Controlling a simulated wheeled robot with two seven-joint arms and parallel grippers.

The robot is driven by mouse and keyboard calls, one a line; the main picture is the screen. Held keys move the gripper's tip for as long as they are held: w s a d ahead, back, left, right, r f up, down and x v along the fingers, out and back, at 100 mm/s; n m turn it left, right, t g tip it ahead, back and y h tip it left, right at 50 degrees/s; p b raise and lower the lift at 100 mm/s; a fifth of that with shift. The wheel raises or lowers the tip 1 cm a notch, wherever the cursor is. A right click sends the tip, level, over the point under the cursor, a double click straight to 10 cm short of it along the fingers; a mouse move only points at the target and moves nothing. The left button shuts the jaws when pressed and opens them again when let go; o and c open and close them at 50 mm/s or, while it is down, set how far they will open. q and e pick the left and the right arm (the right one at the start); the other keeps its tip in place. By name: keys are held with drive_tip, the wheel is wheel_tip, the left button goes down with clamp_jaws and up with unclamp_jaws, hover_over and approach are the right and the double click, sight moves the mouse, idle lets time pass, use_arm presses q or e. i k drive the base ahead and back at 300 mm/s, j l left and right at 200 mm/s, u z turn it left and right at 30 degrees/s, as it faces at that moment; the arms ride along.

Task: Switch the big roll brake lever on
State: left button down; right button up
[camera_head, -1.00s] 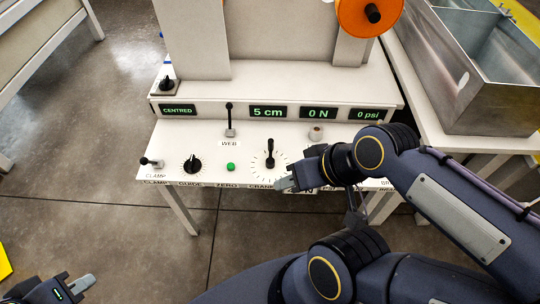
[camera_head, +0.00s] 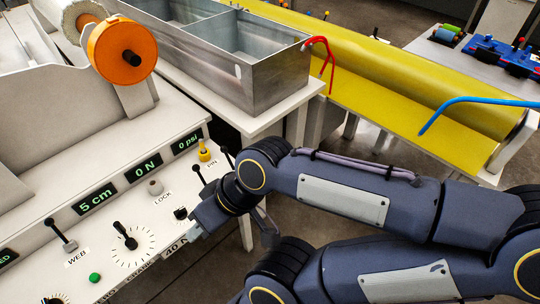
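Two black-knobbed levers stand at the right end of the white control panel (camera_head: 150,215): a near lever (camera_head: 199,174) and a far lever (camera_head: 228,156). Labels beside them are partly hidden by my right arm, so I cannot tell which is the big roll brake lever. My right gripper (camera_head: 196,231) is over the panel's front edge, by the "40 N" label, nearer than both levers. Its grey fingertips point left and down; their gap cannot be made out. I see nothing held in it.
The panel also has a web lever (camera_head: 60,236), a crank knob (camera_head: 125,236), a green button (camera_head: 95,277) and a yellow pin (camera_head: 204,150). An orange-ended roll (camera_head: 122,52) stands above. A metal bath (camera_head: 262,83) and yellow sheet (camera_head: 400,95) lie beyond.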

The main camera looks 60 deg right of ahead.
sight(224, 150)
drive_tip(key=z, duration=1.65)
drive_tip(key=i+l, duration=0.3)
drive_tip(key=i, duration=0.2)
drive_tip(key=i+l, duration=0.25)
drive_tip(key=i, duration=0.25)
drive_tip(key=u, duration=0.05)
